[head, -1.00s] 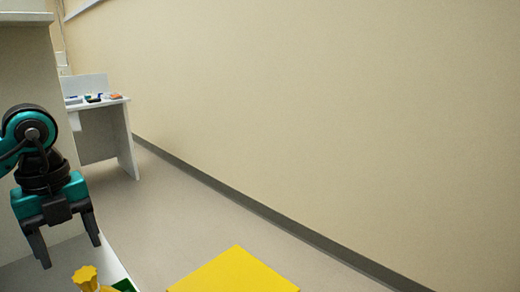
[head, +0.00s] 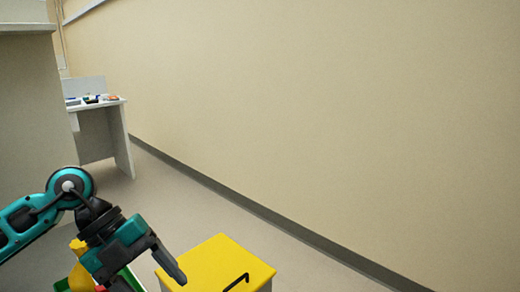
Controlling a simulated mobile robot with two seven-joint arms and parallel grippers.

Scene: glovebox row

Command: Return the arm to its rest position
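My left arm comes in from the left edge, teal and black. Its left gripper (head: 150,280) points down and to the right at the lower left of the head view. Its two dark fingers are apart with nothing seen between them; the nearer finger is partly cut off by the bottom edge. My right arm and gripper are not in view.
A yellow-topped box (head: 215,257) with a black hooked handle (head: 237,281) stands just right of the gripper. A yellow object (head: 80,277) is partly hidden behind the arm, by green edges. A white desk (head: 122,140) stands farther back along the beige wall (head: 330,110). Floor right of the box is clear.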

